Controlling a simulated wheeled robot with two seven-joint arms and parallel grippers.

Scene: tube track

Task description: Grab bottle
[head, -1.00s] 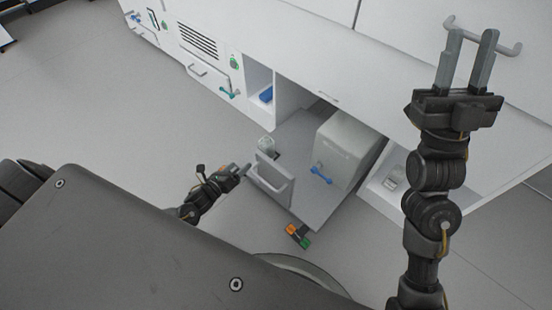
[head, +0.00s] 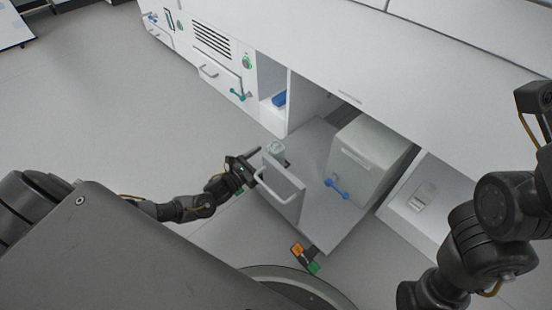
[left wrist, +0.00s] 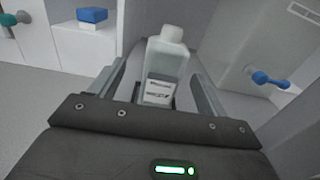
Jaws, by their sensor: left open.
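A pale translucent bottle (left wrist: 166,58) with a white cap and a printed label stands upright in the left wrist view. It lies between the two spread fingers of my left gripper (left wrist: 160,70), which is open. I see gaps on both sides of the bottle; contact is not visible. My left gripper (head: 254,166) is beside that panel. My right arm is at the right edge, its fingers out of frame.
A grey box-shaped device (head: 365,160) with a blue handle (head: 337,187) stands right of the bottle. A blue-topped box (head: 279,99) sits in a cubby to the left. Orange and green items (head: 304,258) lie on the floor. Open floor (head: 110,110) spreads at left.

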